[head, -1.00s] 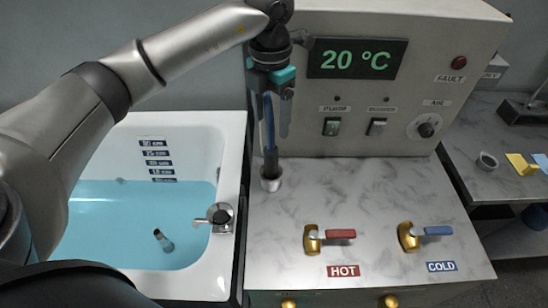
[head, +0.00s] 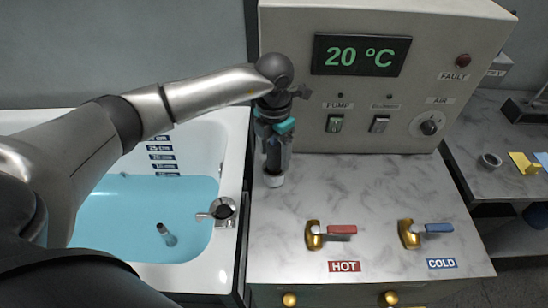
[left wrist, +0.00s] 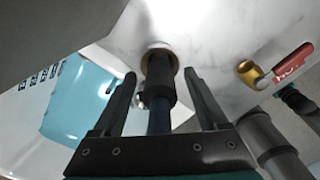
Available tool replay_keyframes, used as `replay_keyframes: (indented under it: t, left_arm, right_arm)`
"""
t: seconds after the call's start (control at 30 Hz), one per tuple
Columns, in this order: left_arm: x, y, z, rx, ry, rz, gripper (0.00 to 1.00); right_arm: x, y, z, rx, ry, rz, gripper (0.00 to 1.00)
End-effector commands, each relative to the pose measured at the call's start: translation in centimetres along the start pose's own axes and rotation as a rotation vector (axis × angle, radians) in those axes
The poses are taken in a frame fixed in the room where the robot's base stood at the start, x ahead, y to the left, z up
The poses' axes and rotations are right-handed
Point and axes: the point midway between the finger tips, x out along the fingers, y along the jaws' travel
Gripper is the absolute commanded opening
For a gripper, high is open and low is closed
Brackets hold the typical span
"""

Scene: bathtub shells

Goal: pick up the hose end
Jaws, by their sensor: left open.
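The hose end (left wrist: 158,88) is a dark cylinder on a blue hose. It stands in a round holder (left wrist: 157,52) on the marble counter, with its tip at the holder's rim. My left gripper (left wrist: 160,76) is open, with one finger on each side of the hose end and a visible gap on both sides. In the head view my left gripper (head: 276,165) points down just above the holder (head: 274,179) and hides most of the hose end.
The control panel (head: 462,30), reading 20 °C, rises behind the counter (head: 370,185). The red HOT lever (head: 341,229) and blue COLD lever (head: 438,228) stand at the counter's front. The tub (head: 222,125) of blue water, holding a dark cylindrical thing (head: 166,235), lies left.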

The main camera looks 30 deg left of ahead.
Motion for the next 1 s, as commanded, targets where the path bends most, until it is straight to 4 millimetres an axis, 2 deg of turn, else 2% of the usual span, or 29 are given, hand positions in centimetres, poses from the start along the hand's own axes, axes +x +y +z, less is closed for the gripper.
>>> replay_keyframes:
  t: [0.1,0.77,1.0]
  left_arm:
    - [-0.01,-0.01,-0.01,0.0,0.0,0.0,0.76]
    - [-0.06,0.01,-0.02,-0.001,0.001,0.0,0.02]
    - [-0.11,0.01,0.01,-0.001,0.0,0.0,0.0]
  right_arm:
    - [-0.01,-0.05,0.25,0.0,-0.004,-0.001,0.5]
    - [-0.01,-0.06,0.41,0.002,-0.008,-0.001,0.5]
    - [-0.01,-0.07,0.4,0.002,-0.008,-0.001,0.5]
